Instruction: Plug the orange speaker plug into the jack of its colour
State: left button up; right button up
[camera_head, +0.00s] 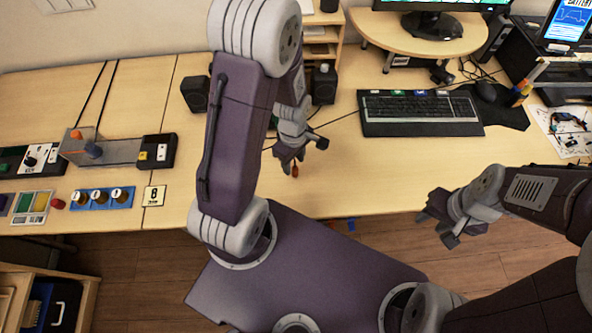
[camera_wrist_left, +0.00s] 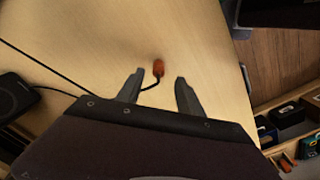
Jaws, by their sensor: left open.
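The orange plug (camera_wrist_left: 158,68) lies on the wooden table, with a dark cable running from its rear end toward the lower left in the left wrist view. It also shows as a small orange-red spot in the head view (camera_head: 294,171). My left gripper (camera_wrist_left: 159,78) is open, its two fingers apart, with the plug in line with the gap between them and near the tips. It also shows above the table's front part in the head view (camera_head: 289,158). My right gripper (camera_head: 438,228) appears open and empty, in front of the table edge. I cannot make out the orange jack.
A dark speaker (camera_head: 196,93) and another (camera_head: 323,84) stand behind my left arm. A keyboard (camera_head: 420,113) lies at the right. A clear case (camera_head: 110,150) and blue tray (camera_head: 102,198) sit at the left. Table between the left gripper and keyboard is clear.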

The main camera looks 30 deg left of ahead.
aim_at(295, 167)
pick_arm(q)
notch_tip(295, 167, down, 4)
jog(key=shift+d+f+b, duration=0.1)
jog(key=shift+f+b, duration=0.05)
jog(key=shift+b, duration=0.2)
jog(key=shift+w+f, duration=0.2)
jog(key=shift+w, duration=0.05)
jog(key=shift+s, duration=0.1)
grip_shut()
jog(key=shift+r, duration=0.1)
